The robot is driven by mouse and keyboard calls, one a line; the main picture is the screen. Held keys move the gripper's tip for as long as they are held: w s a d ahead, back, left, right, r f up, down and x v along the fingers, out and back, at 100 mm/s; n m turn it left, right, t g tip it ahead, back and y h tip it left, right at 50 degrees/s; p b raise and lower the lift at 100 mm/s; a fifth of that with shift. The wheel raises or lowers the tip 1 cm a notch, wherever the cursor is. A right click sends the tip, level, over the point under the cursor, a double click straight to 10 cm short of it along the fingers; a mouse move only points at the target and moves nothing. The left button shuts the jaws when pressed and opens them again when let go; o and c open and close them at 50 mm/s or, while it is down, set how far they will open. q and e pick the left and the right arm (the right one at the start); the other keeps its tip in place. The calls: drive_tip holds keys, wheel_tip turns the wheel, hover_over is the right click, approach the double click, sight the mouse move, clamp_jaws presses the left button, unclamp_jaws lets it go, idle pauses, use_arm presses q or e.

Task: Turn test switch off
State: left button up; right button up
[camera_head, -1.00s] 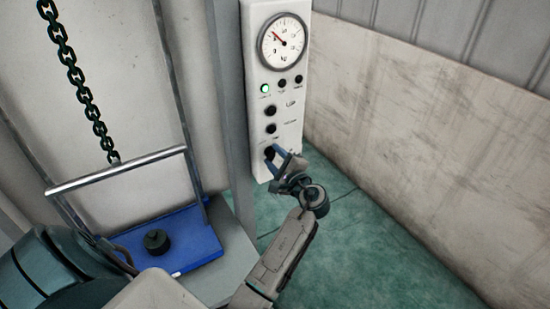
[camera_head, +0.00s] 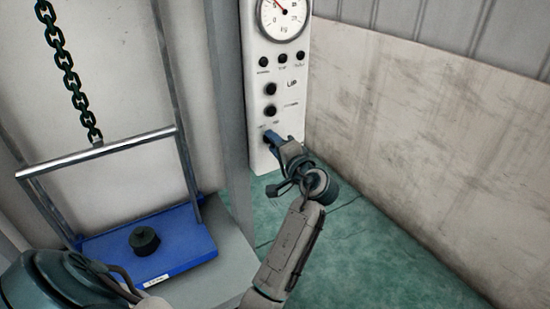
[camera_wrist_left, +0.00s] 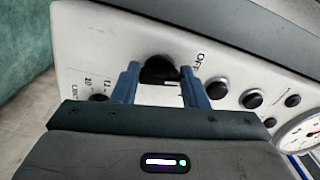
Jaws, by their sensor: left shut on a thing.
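The test switch is a black knob low on the white control panel (camera_head: 258,104). In the left wrist view the knob (camera_wrist_left: 160,68) sits between my two blue fingers, with an "OFF" label to its right. My left gripper (camera_head: 270,138) is shut on this knob at the panel's lower end and partly hides it in the head view. In the left wrist view my gripper (camera_wrist_left: 160,88) has one finger on each side of the knob. My right gripper is not in view.
A round gauge (camera_head: 284,14) and several dark lamps and buttons are above on the panel. At left, a chain (camera_head: 66,70) holds a metal frame over a blue platform (camera_head: 185,245) with a dark weight (camera_head: 144,241). A grey post (camera_head: 229,100) stands beside the panel.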

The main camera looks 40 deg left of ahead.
use_arm(q)
drive_tip(key=shift+w+r+n+b, duration=0.1)
drive_tip(key=shift+r+n+b, duration=0.05)
drive_tip(key=shift+n+b, duration=1.8)
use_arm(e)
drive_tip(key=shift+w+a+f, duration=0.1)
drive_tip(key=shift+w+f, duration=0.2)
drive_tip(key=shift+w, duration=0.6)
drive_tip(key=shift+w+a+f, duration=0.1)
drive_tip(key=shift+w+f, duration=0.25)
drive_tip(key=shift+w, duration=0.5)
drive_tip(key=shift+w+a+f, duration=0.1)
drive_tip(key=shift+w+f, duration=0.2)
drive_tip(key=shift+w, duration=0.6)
use_arm(q)
drive_tip(key=o, duration=0.9)
drive_tip(key=shift+o, duration=0.4)
drive_tip(key=shift+a+f, duration=0.1)
drive_tip(key=shift+f, duration=0.1)
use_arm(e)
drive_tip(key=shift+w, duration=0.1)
use_arm(q)
drive_tip(key=shift+f, duration=0.1)
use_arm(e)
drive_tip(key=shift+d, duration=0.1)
